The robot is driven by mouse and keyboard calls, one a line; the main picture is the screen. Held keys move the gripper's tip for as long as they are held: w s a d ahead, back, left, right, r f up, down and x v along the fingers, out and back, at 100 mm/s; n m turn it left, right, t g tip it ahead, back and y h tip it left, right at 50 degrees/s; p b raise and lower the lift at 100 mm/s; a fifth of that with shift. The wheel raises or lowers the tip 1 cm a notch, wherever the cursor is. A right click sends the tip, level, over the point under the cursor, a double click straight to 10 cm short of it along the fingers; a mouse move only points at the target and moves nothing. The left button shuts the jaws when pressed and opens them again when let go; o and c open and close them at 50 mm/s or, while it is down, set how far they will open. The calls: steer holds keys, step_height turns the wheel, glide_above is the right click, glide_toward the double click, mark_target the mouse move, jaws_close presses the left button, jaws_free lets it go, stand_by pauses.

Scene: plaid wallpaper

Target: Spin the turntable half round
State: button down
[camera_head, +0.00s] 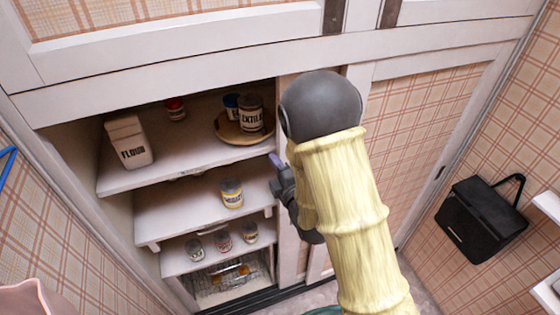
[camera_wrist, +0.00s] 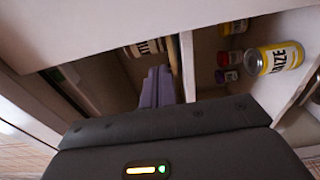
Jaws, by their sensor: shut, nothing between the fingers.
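The turntable (camera_head: 230,130) is a round tan wooden disc on the upper shelf of the open cupboard, near its right end. A large labelled can (camera_head: 251,116) and a smaller dark blue can (camera_head: 231,106) stand on it. My gripper (camera_head: 274,160) is at the cupboard opening, below and right of the turntable and apart from it. In the wrist view its purple fingers (camera_wrist: 157,86) are together and empty, pointing toward the labelled can (camera_wrist: 147,48). A tan strip beside that can looks like the turntable's edge (camera_wrist: 174,57). The turntable's back is hidden behind the cans.
A flour package (camera_head: 129,142) and a red-topped can (camera_head: 175,108) stand on the same shelf. A yellow can (camera_head: 231,193) is on the middle shelf, with several small jars below. The cupboard's right upright (camera_head: 289,250) is close to my gripper. A black bag-like box (camera_head: 482,220) hangs at right.

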steer(key=s+d+p, duration=0.1)
steer(key=p, duration=0.3)
steer(key=shift+s+d+r, duration=0.1)
steer(key=shift+s, duration=0.05)
stand_by(0.4)
